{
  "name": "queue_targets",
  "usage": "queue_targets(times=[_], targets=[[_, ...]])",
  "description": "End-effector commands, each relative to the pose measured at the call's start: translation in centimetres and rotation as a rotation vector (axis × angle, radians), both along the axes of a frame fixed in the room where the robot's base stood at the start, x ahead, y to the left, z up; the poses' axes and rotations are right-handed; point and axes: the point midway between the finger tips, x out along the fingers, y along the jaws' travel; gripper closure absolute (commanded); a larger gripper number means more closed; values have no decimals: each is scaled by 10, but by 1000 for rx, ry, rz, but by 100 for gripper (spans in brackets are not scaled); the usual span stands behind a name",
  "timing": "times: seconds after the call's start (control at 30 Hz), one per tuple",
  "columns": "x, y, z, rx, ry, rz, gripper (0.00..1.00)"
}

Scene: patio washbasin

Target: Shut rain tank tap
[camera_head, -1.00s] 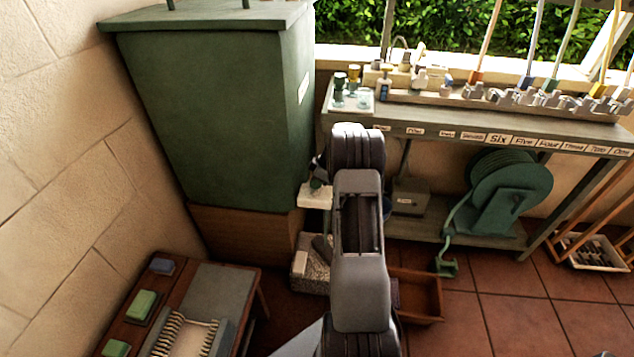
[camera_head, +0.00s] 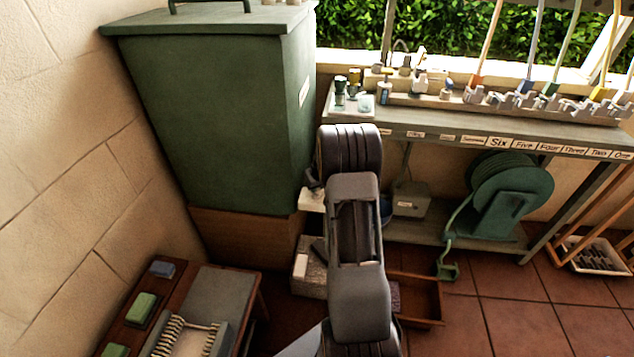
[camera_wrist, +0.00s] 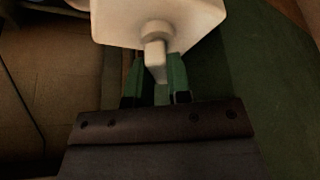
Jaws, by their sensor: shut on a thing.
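The green rain tank (camera_head: 215,110) stands on a brown wooden base at the left, against the wall. A pale block (camera_head: 312,200), seemingly part of the tap, shows at its lower right corner, partly hidden by my arm. In the wrist view, a pale, rounded block (camera_wrist: 160,17) with a short stem (camera_wrist: 155,55) fills the top; it looks like the tap. My gripper (camera_wrist: 155,78) has green fingers on either side of the stem and is shut on it. In the head view my arm hides the fingers. Whether water runs cannot be seen.
A bench (camera_head: 450,128) with labels and small fittings stands at the right, a green hose reel (camera_head: 510,195) below it. A wooden tray (camera_head: 415,300) lies on the floor. A low table (camera_head: 215,290) is at front left. Tiled floor at the right is partly clear.

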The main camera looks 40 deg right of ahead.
Motion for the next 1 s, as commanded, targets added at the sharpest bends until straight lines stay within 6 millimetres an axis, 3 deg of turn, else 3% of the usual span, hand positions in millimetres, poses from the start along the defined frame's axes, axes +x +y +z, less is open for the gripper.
queue_targets(times=[0.5, 1.0], targets=[[1, 3, -1, -3, 0, -421, 100], [2, 3, -1, 1, 0, -604, 100]])
